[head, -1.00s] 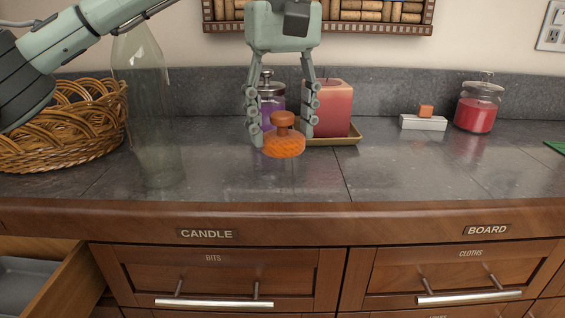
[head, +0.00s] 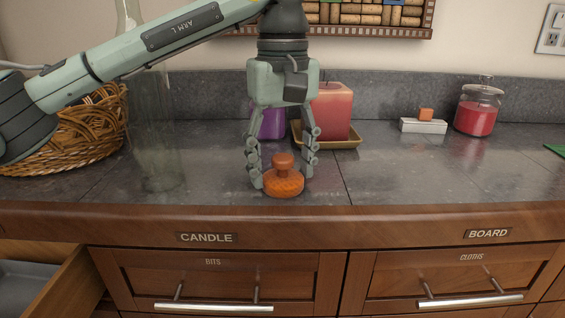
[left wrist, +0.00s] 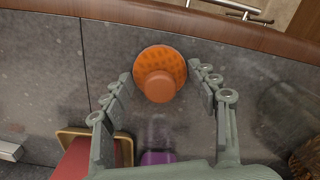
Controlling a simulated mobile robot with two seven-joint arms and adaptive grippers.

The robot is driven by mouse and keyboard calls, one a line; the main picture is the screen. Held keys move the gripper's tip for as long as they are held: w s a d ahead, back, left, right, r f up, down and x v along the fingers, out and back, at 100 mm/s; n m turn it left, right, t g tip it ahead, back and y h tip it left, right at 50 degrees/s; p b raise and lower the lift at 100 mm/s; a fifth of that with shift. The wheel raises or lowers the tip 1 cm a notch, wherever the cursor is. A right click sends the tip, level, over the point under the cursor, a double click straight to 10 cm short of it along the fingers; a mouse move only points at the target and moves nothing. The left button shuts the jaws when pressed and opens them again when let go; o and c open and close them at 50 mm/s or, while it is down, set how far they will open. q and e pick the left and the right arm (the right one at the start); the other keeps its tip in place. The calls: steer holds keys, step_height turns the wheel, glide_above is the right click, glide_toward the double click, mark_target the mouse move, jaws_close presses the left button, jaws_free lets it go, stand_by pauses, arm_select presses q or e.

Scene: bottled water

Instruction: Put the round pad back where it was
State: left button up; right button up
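The round pad (head: 284,184) is an orange disc with a textured surface and a knob on top. It is upright near the counter's front edge, above the CANDLE and BITS labels. My right gripper is not in view.
Behind my gripper stand a purple jar (head: 271,124) and a red candle (head: 333,112) on a gold tray (head: 350,142). A clear glass vessel (head: 155,150) and a wicker basket (head: 95,135) are left. A drawer (head: 60,285) is open at lower left.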

mark_target(283, 156)
arm_select(q)
steer(key=shift+o, duration=1.2)
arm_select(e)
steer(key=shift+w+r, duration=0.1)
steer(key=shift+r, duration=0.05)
arm_select(q)
steer(key=shift+r, duration=0.1)
steer(key=shift+r, duration=0.35)
step_height(283, 156, up, 8)
steer(key=shift+r+p, duration=0.2)
steer(key=shift+p, duration=0.15)
step_height(283, 156, up, 3)
steer(key=shift+r, duration=0.1)
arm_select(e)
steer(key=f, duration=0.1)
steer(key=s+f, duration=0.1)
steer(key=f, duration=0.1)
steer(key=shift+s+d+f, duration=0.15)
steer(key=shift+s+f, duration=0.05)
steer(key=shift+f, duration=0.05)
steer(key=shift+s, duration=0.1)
